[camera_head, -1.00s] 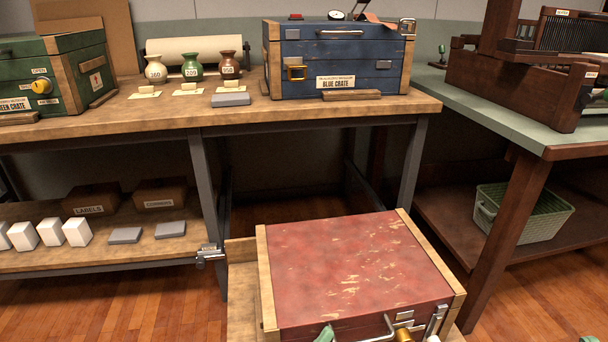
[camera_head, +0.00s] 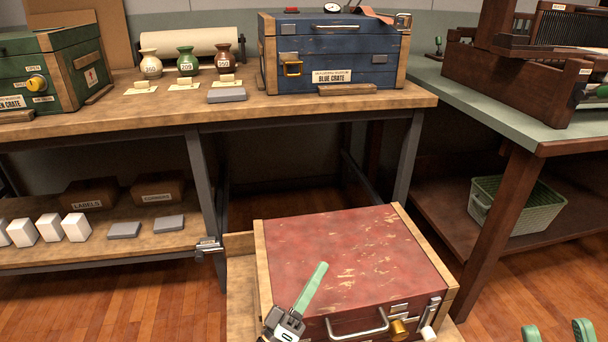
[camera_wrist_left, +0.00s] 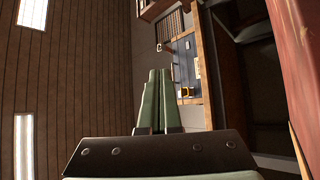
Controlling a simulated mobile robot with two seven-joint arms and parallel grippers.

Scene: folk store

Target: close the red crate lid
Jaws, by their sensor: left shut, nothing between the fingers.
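The red crate (camera_head: 378,318) stands at the bottom centre of the head view, on a low wooden surface. Its worn red lid (camera_head: 345,255) lies flat on top; I cannot tell whether a small gap is left under it. A metal handle, a brass knob and a latch are on the front. My left gripper (camera_head: 321,266) is shut and empty, at the lid's front left, its green fingers overlapping the lid in the picture. In the left wrist view its fingers (camera_wrist_left: 154,75) are together, and red surface (camera_wrist_left: 296,45) shows at right. My right gripper (camera_head: 557,333) is open at the lower right, apart from the crate.
A workbench (camera_head: 180,118) behind holds the blue crate (camera_head: 335,60), the green crate (camera_head: 65,75) and small vases. A side table (camera_head: 500,105) stands to the right with a green basket (camera_head: 535,215) on its lower shelf. Wooden floor is clear at left.

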